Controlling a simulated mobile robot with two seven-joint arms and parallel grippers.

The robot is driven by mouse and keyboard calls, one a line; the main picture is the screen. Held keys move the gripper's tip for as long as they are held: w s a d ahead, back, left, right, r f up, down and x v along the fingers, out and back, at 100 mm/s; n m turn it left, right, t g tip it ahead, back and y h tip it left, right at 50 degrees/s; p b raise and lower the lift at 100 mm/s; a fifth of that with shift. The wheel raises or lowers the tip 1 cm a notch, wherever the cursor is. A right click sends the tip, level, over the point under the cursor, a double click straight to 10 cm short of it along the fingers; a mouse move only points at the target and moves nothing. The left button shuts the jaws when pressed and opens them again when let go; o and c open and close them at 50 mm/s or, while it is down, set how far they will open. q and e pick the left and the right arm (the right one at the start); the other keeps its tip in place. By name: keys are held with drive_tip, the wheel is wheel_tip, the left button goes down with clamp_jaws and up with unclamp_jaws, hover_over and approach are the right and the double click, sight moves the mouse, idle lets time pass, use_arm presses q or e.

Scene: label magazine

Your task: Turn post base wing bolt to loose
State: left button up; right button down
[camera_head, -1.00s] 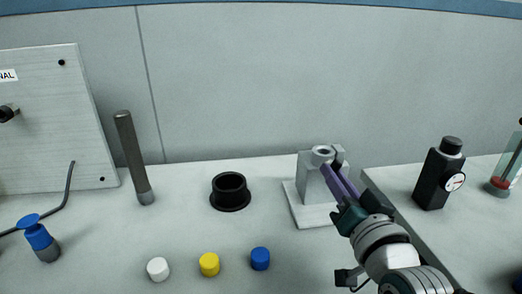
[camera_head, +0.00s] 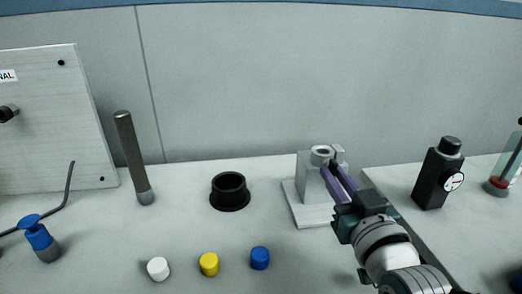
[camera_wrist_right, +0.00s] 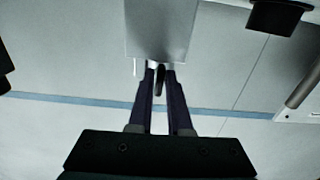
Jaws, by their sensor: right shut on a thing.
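The post base (camera_head: 309,172) is a grey metal block with a round hole on top, standing on a light plate (camera_head: 308,215) right of centre. It shows at the top of the right wrist view (camera_wrist_right: 160,30). My right gripper (camera_head: 331,170) is at the block's right side, its two purple fingers pointing at it. In the right wrist view the fingers (camera_wrist_right: 160,72) are shut on the small dark wing bolt (camera_wrist_right: 160,77), which sits between their tips at the block's edge. The fingers partly hide the bolt in the head view. My left gripper is not in view.
A black ring holder (camera_head: 230,192) and a tilted metal post (camera_head: 131,155) stand to the left. White (camera_head: 158,269), yellow (camera_head: 209,264) and blue (camera_head: 260,258) caps lie in front. A black device with a dial (camera_head: 438,175) stands right.

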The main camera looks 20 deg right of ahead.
drive_tip(key=c, duration=0.9)
unclamp_jaws()
drive_tip(key=p+v, duration=0.1)
drive_tip(key=v, duration=0.9)
drive_tip(key=shift+p, duration=0.4)
drive_tip(key=shift+d, duration=0.1)
